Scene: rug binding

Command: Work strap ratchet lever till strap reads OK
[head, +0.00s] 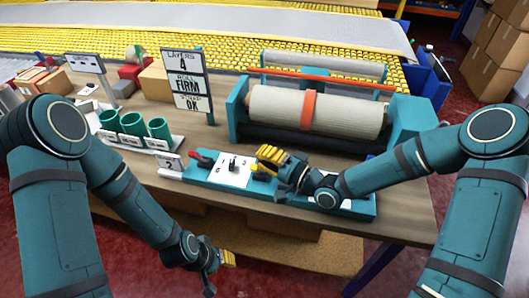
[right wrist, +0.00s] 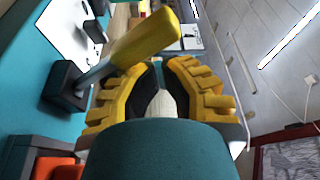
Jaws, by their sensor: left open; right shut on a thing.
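The sign (head: 188,84) at the back of the table reads LAYERS 4, ROLL FIRM, STRAP OK. The orange strap (head: 308,111) goes around the pale rug roll (head: 345,108). My right gripper (head: 272,163) is at the right part of the teal lever panel (head: 206,172), shut on the yellow-handled lever. In the right wrist view the yellow handle (right wrist: 146,38) leans from its black base (right wrist: 66,88) across the fingertips; the exact contact is partly hidden. My left gripper (head: 217,270) is open and empty, low beyond the table's front edge.
A red lever (head: 201,160) and a black lever (head: 233,163) stand on the panel left of my right gripper. Green cups (head: 132,124) stand in a white holder further left. Boxes and a yellow roller conveyor lie behind.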

